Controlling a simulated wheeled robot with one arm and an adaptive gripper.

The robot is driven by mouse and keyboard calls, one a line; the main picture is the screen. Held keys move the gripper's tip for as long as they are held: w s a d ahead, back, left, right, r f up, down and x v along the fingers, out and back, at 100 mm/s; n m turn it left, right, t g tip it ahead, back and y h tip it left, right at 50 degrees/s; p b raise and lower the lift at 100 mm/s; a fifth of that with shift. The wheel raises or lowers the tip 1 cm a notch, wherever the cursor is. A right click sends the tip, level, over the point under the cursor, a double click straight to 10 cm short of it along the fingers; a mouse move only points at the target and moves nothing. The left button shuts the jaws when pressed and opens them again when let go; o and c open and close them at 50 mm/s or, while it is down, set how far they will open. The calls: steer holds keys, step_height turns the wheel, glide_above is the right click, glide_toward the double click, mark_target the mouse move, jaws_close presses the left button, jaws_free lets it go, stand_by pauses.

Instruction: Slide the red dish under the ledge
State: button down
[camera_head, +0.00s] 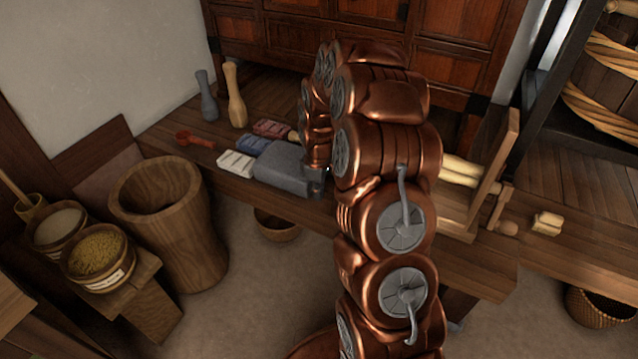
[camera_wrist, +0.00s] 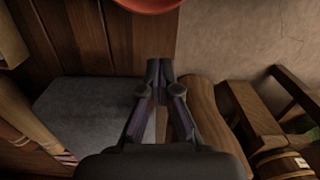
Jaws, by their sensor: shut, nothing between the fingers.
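The red dish (camera_wrist: 150,5) shows only as a curved red rim at the top edge of the wrist view, over the plank bench top near its front edge. In the head view my gripper (camera_head: 317,184) is partly hidden by my arm, beside a grey block (camera_head: 285,172). I cannot tell which part is the ledge.
A wooden mortar (camera_head: 170,220) stands on the floor before the bench (camera_head: 165,135). Labelled bars, a small red scoop (camera_head: 195,140) and two pestles are on the bench's left part. An upright board (camera_head: 497,165) stands to the right. A bowl (camera_head: 277,224) sits low beneath the bench front.

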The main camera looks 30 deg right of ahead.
steer(key=shift+f, duration=0.85)
steer(key=shift+s+d+f, duration=0.1)
steer(key=shift+s+d, duration=0.15)
steer(key=shift+d, duration=0.05)
steer(key=shift+s+d+r+b, duration=0.1)
steer(key=shift+s+d+b, duration=0.3)
steer(key=shift+s, duration=0.3)
steer(key=shift+s+d+r+b, duration=0.1)
steer(key=shift+s+d+b, duration=0.15)
steer(key=shift+s+d, duration=0.35)
steer(key=shift+s+a, duration=0.1)
steer(key=shift+s, duration=0.05)
